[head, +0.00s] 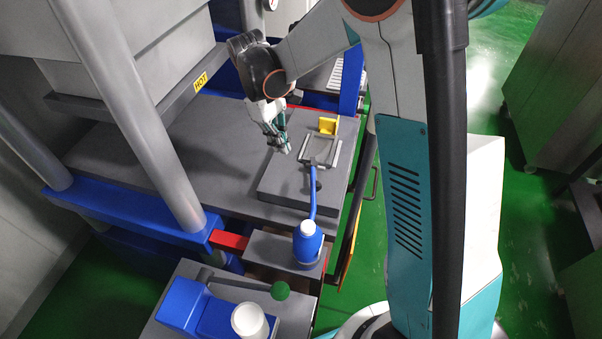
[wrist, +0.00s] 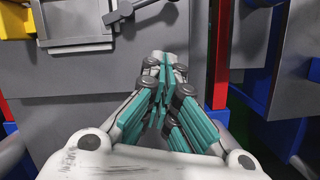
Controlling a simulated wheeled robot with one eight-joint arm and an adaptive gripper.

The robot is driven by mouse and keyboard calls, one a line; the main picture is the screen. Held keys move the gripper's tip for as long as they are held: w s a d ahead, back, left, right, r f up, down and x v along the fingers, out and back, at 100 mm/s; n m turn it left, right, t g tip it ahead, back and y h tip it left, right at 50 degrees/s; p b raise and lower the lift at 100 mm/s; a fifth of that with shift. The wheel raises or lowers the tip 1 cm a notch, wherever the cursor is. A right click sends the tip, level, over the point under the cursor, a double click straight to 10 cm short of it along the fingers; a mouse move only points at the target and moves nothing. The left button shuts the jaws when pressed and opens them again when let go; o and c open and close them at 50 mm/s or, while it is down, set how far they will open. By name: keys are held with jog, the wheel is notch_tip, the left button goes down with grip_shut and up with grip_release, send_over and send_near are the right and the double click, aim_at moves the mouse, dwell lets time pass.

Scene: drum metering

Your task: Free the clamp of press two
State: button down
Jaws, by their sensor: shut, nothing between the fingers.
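A metal clamp frame (head: 335,147) sits on the dark raised plate (head: 285,187) of the press table, beside a yellow block (head: 328,125). A short lever (wrist: 130,10) with a dark joint shows at the top of the wrist view, near the clamp's grey bar (wrist: 77,42) and the yellow block (wrist: 14,22). My gripper (head: 284,148) is just left of the clamp in the head view, above the plate, apart from the frame. Its fingers (wrist: 163,65) are shut and empty. I cannot tell from these views how the clamp is latched.
A steel column (head: 140,120) and a press body marked HOT (head: 201,82) stand left.

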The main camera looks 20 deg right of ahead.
jog(key=b+x, duration=0.3)
jog(key=x, duration=0.7)
jog(key=shift+s+f, duration=0.1)
jog(key=shift+f, duration=0.2)
jog(key=s+d, duration=0.1)
jog(key=s+d+r, duration=0.1)
jog(key=shift+s+r+b, duration=0.1)
jog(key=shift+s+b, duration=0.2)
jog(key=shift+b, duration=0.1)
jog(key=shift+s+d+r, duration=0.1)
jog(key=shift+s+d, duration=0.05)
jog(key=shift+s, duration=0.05)
jog(key=shift+s+d, duration=0.25)
jog(key=shift+s, duration=0.1)
